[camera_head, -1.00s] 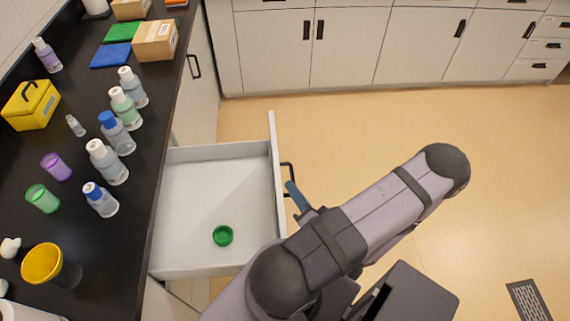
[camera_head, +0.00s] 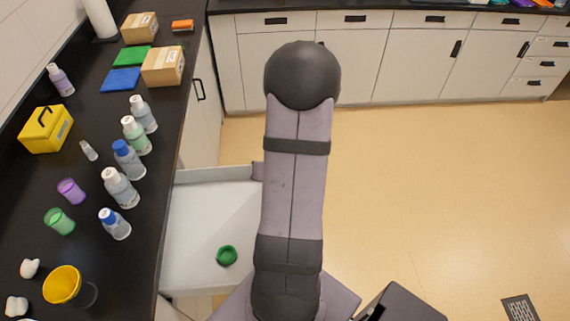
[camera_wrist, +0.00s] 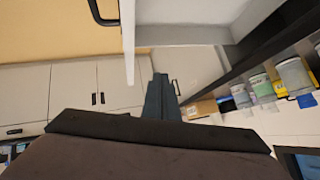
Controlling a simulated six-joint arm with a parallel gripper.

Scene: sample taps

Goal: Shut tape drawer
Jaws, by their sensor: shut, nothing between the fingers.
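The open white drawer (camera_head: 205,215) sticks out from the black-topped counter in the head view, with a small green ring, likely a tape roll (camera_head: 227,256), inside. My arm covers most of the drawer's front and its handle there, and hides my gripper. In the wrist view, my gripper (camera_wrist: 160,82) is shut and empty. It appears near the end of the drawer front panel (camera_wrist: 128,42), beside the drawer's side wall. The dark handle (camera_wrist: 103,14) is on the other face of that panel. I cannot tell whether the gripper touches the drawer.
Cabinets (camera_head: 350,60) line the back.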

